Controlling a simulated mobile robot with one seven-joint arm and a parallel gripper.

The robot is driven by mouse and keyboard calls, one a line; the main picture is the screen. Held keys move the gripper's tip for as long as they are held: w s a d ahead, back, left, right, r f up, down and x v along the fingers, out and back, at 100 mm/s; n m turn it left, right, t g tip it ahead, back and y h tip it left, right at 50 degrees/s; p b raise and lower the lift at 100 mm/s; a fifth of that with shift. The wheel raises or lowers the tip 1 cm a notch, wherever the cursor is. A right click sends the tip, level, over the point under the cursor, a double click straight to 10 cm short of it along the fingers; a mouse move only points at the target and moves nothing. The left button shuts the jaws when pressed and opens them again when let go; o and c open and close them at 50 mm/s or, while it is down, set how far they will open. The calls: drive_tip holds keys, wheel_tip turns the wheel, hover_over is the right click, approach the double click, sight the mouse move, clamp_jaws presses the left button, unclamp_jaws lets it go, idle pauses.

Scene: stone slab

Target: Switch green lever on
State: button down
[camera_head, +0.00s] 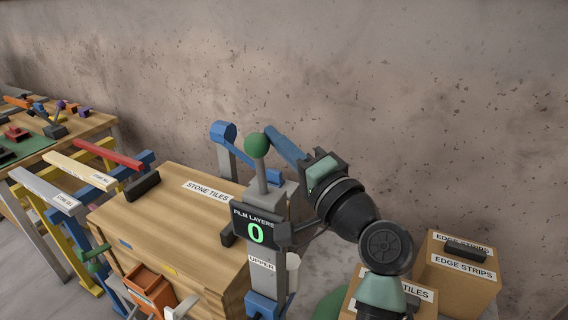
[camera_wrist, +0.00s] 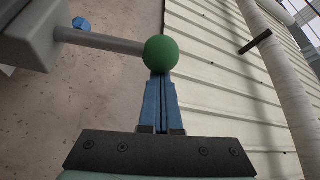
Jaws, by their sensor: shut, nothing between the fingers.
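The green lever is a green ball knob (camera_head: 257,145) on a grey stick that stands upright from a grey box. In the wrist view the knob (camera_wrist: 160,54) lies straight ahead of my fingertips, with its grey stick (camera_wrist: 100,41) running left to the box. My gripper (camera_head: 270,132) reaches in from the right, with its blue fingertips beside the knob's upper right. In the wrist view my gripper (camera_wrist: 161,78) is shut and empty, its fingers together. The tips appear at the knob's edge; I cannot tell whether they touch it.
A black display (camera_head: 255,232) reading "FILM LAYERS 0" is below the lever, above an "UPPER" label (camera_head: 262,264). A mottled wall (camera_head: 430,110) is behind.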

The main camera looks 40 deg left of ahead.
sight(254, 146)
drive_tip(key=shift+s+d+f+n+g+y+b, duration=0.3)
drive_tip(key=shift+s+n+b, duration=0.4)
drive_tip(key=shift+b, duration=0.8)
drive_tip(key=shift+s+f+n+g+y+b, duration=0.1)
drive_tip(key=shift+s+n+y+b, duration=0.5)
drive_tip(key=shift+b, duration=0.9)
drive_tip(key=shift+s+d+f+n+g+y+b, duration=0.15)
drive_tip(key=shift+s+n+b, duration=0.35)
drive_tip(key=shift+n+b, duration=0.7)
drive_tip(key=shift+s+r+b, duration=0.1)
drive_tip(key=shift+s+b, duration=0.15)
drive_tip(key=shift+b, duration=0.65)
drive_tip(key=shift+r, duration=0.1)
